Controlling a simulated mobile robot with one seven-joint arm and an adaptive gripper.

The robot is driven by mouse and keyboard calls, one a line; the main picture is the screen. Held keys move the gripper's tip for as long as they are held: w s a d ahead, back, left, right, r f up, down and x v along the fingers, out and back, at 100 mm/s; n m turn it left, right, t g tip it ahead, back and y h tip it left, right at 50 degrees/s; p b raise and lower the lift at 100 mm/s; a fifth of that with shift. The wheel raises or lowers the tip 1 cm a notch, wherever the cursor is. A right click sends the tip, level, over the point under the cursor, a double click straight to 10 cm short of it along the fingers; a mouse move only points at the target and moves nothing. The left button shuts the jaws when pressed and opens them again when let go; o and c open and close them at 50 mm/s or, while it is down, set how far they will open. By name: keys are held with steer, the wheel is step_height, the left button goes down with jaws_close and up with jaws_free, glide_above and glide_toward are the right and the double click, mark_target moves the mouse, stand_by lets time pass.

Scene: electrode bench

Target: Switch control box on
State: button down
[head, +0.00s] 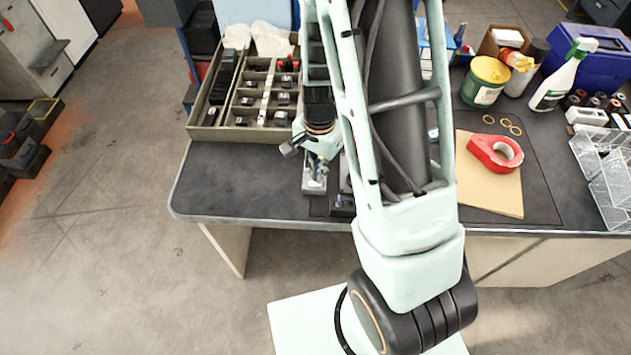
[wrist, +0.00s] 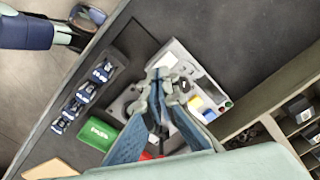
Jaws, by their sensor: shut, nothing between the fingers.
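A light grey box (wrist: 212,72), which looks like the control box, lies on the dark bench top in the wrist view. It has small white, blue, yellow, red and green parts on its face. My gripper (wrist: 161,84) is shut and empty, its blue-padded fingers pointing at the box and covering part of it. I cannot tell whether the fingertips touch it, and the switch position is not readable. In the head view, part of a grey box (head: 315,184) shows near the bench's front edge, beside my arm, which hides much around it.
A compartment tray (head: 192,125) stands at the back left. A green box (wrist: 98,133) and a dark rack (wrist: 104,71) with several blue-and-white items lie near the grey box. A red tape roll (head: 486,158) lies on a brown board (head: 480,198). The bench's front left is clear.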

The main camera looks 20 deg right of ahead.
steer(key=shift+f+b, duration=0.85)
steer(key=shift+f, duration=0.25)
stand_by(0.3)
steer(key=shift+r, duration=0.1)
step_height(320, 180, up, 7)
steer(key=p, duration=0.6)
steer(key=shift+w, duration=0.1)
stand_by(0.5)
